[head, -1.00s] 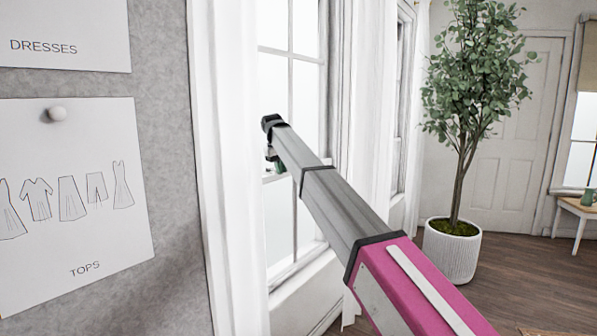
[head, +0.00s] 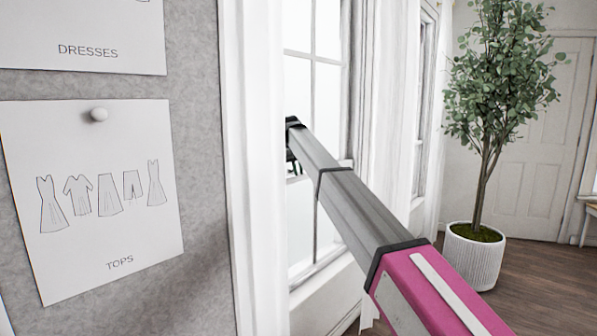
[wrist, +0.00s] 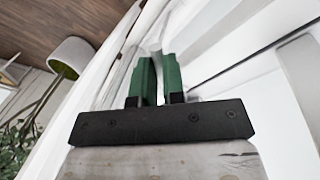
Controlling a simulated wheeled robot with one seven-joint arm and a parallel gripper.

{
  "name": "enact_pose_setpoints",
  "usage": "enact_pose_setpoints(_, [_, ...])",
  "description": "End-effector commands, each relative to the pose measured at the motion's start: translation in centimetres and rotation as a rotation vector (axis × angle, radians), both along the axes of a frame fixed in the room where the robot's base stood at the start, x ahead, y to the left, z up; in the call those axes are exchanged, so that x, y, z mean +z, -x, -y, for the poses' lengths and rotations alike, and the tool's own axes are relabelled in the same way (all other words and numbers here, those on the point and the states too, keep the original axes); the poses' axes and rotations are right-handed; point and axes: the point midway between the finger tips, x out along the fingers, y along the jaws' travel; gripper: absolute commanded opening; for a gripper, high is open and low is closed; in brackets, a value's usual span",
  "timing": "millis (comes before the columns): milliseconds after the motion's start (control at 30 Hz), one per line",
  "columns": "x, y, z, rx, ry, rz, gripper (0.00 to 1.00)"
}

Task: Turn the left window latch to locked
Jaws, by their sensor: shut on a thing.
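The near window (head: 302,225), white-framed with panes, stands just past a white curtain in the head view. My arm reaches to its middle rail, and my gripper (head: 292,162) is small, dark and partly hidden at the arm's far end. In the wrist view, the two green fingers of my gripper (wrist: 159,62) are close together with a narrow gap. They are shut on a small pale piece at the window's white frame, which I take to be the latch. The fingers cover most of it, so its turn angle cannot be read.
White curtains (head: 252,180) hang on both sides of the near window. A grey pinboard (head: 203,150) with clothing sheets fills the left. A potted tree (head: 473,255) stands on the wood floor at right, before a white door (head: 520,150). A second window is farther along the wall.

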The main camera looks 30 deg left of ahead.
Motion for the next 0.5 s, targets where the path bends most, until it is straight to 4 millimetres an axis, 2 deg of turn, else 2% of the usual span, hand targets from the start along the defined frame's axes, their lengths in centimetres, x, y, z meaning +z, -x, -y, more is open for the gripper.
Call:
enact_pose_setpoints(133, [0.02,0.01,-0.06,-0.002,-0.001,-0.001,0.0])
enact_pose_setpoints(167, [0.02,0.01,-0.06,-0.001,0.0,-0.001,0.2])
enact_pose_setpoints(200, [0.02,0.01,-0.06,-0.001,0.0,-0.001,0.33])
enact_pose_setpoints(233, [0.02,0.0,-0.06,-0.001,0.0,-0.001,0.36])
enact_pose_setpoints(500, [0.05,0.0,-0.04,0.0,-0.001,-0.001,0.36])
